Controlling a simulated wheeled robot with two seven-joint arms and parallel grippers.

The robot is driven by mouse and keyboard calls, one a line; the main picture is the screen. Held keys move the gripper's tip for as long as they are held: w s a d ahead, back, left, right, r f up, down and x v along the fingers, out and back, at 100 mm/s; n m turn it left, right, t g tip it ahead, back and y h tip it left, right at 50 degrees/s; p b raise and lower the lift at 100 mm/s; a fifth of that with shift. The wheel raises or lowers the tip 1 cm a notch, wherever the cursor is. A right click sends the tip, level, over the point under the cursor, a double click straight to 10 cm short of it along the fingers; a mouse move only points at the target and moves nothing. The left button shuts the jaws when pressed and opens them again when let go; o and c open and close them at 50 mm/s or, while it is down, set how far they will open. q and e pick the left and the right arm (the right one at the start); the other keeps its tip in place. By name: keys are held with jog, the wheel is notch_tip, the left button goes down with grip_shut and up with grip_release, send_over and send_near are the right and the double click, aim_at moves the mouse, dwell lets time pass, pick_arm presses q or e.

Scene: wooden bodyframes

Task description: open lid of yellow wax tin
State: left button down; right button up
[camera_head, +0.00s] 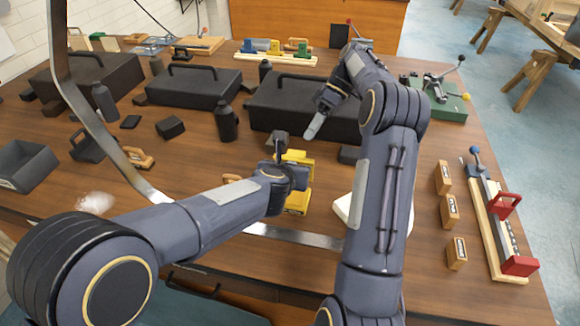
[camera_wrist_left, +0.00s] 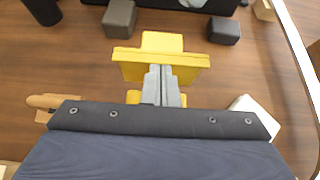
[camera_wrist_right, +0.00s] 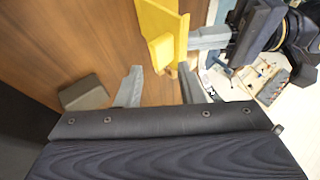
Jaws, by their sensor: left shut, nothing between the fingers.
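The yellow wax tin (camera_head: 299,200) stands on the table in front of my left gripper, which partly hides it. It also shows in the left wrist view (camera_wrist_left: 160,62) and at the top of the right wrist view (camera_wrist_right: 160,22). I cannot tell how far its lid is raised. My left gripper (camera_wrist_left: 162,80) is shut and empty, its fingertips close against the tin's yellow edge. My right gripper (camera_wrist_right: 160,82) is open and empty. One of its fingers is close to the tin's yellow edge; contact is unclear.
Dark toolboxes (camera_head: 305,108) stand behind the tin, with dark bottles (camera_head: 227,121) and small dark blocks around. A white item (camera_head: 345,208) lies right of the tin, partly hidden by my right arm. Small wooden blocks (camera_head: 450,211) and a red-handled fixture (camera_head: 497,220) are at right.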

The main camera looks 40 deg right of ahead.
pick_arm(q)
jog(key=shift+r, duration=0.1)
pick_arm(e)
jog(key=s+a+r+h, duration=0.25)
jog(key=s+h, duration=0.35)
jog(key=s, duration=0.4)
pick_arm(q)
jog(key=shift+w+r+p, duration=0.1)
jog(key=shift+r+p, duration=0.05)
jog(key=shift+p, duration=0.15)
jog(key=shift+w+d+r+p, duration=0.15)
jog(key=shift+d+p, duration=0.1)
jog(key=shift+p, duration=0.1)
jog(key=shift+w+d, duration=0.1)
jog(key=shift+d, duration=0.05)
pick_arm(e)
jog(key=s+a+f+m+t, duration=0.1)
jog(key=s+a+m+t, duration=0.2)
jog(key=s+a, duration=0.3)
jog(key=s+a+f+m+t+y, duration=0.1)
jog(key=s+a+m, duration=0.3)
jog(key=a, duration=1.3)
jog(key=shift+s+m+t, duration=0.4)
jog(key=shift+s+t, duration=0.5)
jog(key=shift+s, duration=0.3)
